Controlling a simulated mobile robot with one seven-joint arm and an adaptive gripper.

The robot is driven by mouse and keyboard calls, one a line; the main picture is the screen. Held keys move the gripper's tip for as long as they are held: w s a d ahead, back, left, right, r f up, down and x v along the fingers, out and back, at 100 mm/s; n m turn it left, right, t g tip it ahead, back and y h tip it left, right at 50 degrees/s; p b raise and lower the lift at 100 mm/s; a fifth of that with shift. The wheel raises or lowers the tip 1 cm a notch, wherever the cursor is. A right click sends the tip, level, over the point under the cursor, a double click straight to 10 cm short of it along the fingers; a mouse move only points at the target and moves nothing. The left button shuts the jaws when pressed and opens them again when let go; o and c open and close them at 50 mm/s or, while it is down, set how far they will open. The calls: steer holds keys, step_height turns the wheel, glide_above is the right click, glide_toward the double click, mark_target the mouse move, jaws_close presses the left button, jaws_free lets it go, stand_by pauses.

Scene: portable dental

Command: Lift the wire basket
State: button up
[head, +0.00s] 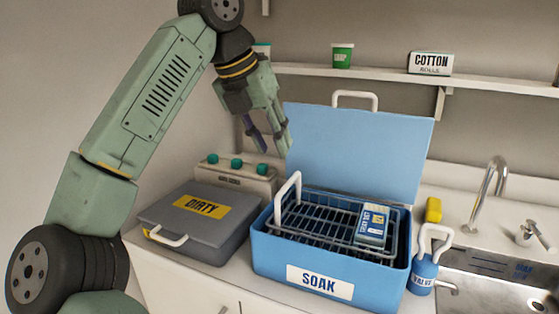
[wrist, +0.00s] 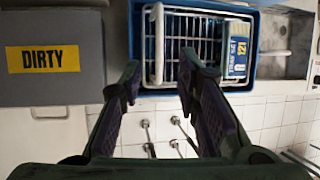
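The wire basket (head: 313,220) sits inside the blue open bin labelled SOAK (head: 275,258), with its white handle (head: 287,197) standing up at the left side. A blue and white box (head: 371,226) rests in the basket at its right. In the wrist view the basket (wrist: 203,28), its white handle (wrist: 158,45) and the box (wrist: 236,48) show at the top, beyond my fingertips. My gripper (head: 267,145) is open and empty, above and behind the left part of the bin, apart from the basket. In the wrist view my open fingers (wrist: 160,80) point towards the bin.
The bin's blue lid (head: 355,145) stands open behind it. A grey case labelled DIRTY (head: 190,235) is at the left, with a device with green knobs (head: 237,175) behind. A blue valve bottle (head: 423,272), yellow sponge (head: 433,210) and sink (head: 490,280) are at the right.

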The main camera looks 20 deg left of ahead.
steer(key=shift+v, duration=1.65)
